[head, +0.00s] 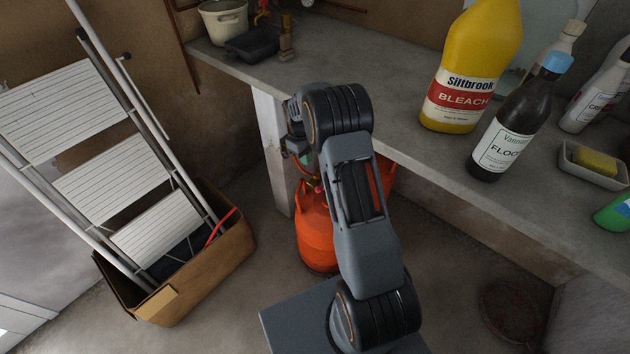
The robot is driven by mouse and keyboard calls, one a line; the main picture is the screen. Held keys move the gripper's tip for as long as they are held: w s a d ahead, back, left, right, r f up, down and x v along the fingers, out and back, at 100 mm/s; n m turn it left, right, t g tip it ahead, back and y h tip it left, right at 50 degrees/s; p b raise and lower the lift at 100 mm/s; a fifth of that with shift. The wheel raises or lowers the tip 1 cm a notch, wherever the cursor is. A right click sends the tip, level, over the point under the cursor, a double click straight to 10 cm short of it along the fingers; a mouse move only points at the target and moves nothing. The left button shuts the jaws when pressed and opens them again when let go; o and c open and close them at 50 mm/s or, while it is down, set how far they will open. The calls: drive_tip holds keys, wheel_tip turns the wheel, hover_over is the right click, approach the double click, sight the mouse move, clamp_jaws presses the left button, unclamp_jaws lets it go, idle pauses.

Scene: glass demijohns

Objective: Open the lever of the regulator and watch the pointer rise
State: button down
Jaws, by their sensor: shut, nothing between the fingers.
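An orange gas cylinder (315,235) stands on the floor under the counter, partly hidden behind my arm. Small red and yellow fittings (262,14) show at the top edge, above the back of the counter. A small round pale dial (307,3) is cut off by the top edge, so its pointer cannot be read. I cannot make out the regulator's lever. My arm rises in front of the counter and bends away at its top.
The grey counter (400,165) holds a yellow bleach bottle (470,70), a dark bottle (520,120), a sponge dish (595,165) and a cream pot (225,20). A stepladder (115,180) stands in a cardboard box (200,270) at left. Floor between box and cylinder is clear.

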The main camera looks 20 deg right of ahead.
drive_tip(key=s+d+f, duration=0.1)
drive_tip(key=s+f, duration=0.2)
drive_tip(key=f, duration=0.5)
drive_tip(key=shift+s+d+f, duration=0.15)
drive_tip(key=shift+s+d, duration=0.15)
drive_tip(key=shift+s, duration=0.1)
drive_tip(key=shift+a, duration=0.15)
